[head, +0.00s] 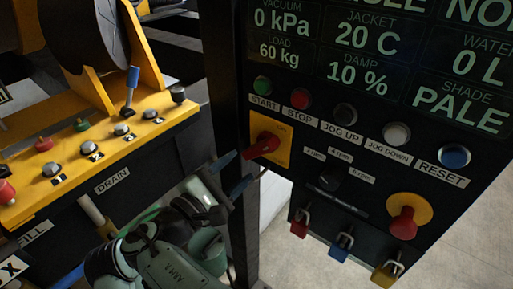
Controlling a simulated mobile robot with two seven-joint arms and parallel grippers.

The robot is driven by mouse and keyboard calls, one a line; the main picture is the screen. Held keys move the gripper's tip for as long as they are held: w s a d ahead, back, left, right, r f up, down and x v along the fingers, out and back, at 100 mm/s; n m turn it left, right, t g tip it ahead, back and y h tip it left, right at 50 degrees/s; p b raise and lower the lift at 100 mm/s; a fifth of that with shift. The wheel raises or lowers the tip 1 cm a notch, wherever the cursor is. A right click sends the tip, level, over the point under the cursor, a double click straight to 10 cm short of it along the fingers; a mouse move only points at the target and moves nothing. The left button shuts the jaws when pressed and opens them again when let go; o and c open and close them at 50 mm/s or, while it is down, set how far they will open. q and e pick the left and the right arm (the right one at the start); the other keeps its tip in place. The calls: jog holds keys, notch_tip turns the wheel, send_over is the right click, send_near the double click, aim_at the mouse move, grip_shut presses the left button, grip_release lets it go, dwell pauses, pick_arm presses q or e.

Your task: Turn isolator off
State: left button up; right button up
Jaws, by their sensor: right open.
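The isolator is a red rotary handle (264,146) on a yellow plate (284,155) at the left edge of the black control panel (330,225). The handle lies slanted, its lower-left end sticking out past the panel's edge. Small lettering on the plate is too blurred to read surely. My right gripper (238,172) is just left of and below the handle. Its two dark blue fingers are apart and point toward the handle, with nothing seen between them. I cannot tell whether a fingertip touches the handle. My left gripper is not in view.
Start, stop and jog buttons sit above, with a blue reset button (455,156) at right. A black knob (330,179) and a red emergency stop (403,222) are lower. Red, blue and yellow padlocks (387,274) hang beneath. A yellow console (100,135) with a blue-tipped lever (132,82) stands left.

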aim_at(253, 154)
jog(key=p+x, duration=0.1)
jog(key=x, duration=0.7)
jog(key=shift+a, duration=0.1)
grip_shut()
